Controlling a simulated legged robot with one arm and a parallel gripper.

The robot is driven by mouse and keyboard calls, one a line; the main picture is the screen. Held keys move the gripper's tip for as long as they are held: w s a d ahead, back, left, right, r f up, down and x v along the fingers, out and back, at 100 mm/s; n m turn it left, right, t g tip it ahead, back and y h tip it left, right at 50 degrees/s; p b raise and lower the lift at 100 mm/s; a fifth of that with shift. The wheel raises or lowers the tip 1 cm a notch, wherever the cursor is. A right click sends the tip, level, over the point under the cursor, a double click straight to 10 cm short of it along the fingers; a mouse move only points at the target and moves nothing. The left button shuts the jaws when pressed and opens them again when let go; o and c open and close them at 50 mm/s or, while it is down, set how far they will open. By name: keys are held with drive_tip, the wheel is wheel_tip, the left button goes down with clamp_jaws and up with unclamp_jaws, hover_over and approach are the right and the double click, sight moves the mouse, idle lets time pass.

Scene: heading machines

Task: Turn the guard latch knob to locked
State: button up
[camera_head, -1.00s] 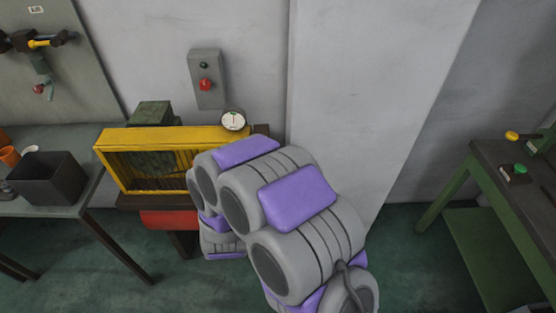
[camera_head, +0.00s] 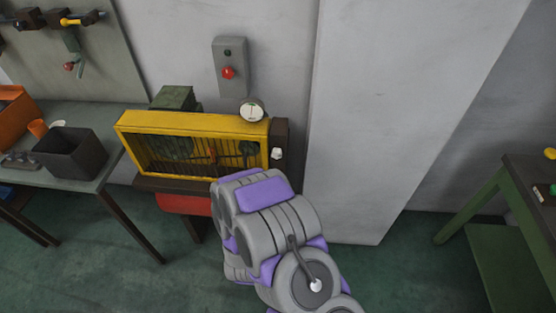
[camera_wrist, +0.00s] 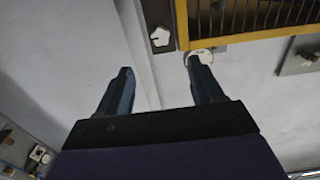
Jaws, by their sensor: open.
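The guard latch knob (camera_head: 277,153) is a small pale knob on a dark latch box (camera_head: 280,133) at the right end of the yellow guard (camera_head: 190,122). The knob also shows in the wrist view (camera_wrist: 160,38), near the top, light and angular on its dark plate. My gripper (camera_wrist: 160,68) is open and empty, its two dark fingers spread apart. In the wrist view the knob appears beyond the fingertips, between them and apart from both. The gripper is hidden behind my arm in the head view. The knob's lock markings are too small to read.
A white dial gauge (camera_head: 252,110) stands on top of the guard. A control box with a red button (camera_head: 228,73) is on the wall above. A grey pillar (camera_head: 385,110) rises right of the machine. A dark bin (camera_head: 72,152) sits on the left bench; a green-legged table (camera_head: 490,200) stands right.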

sight(276, 156)
drive_tip(key=w+b, duration=0.7)
drive_tip(key=w, duration=0.8)
drive_tip(key=shift+d, duration=0.2)
drive_tip(key=shift+c, duration=0.2)
drive_tip(key=c, duration=1)
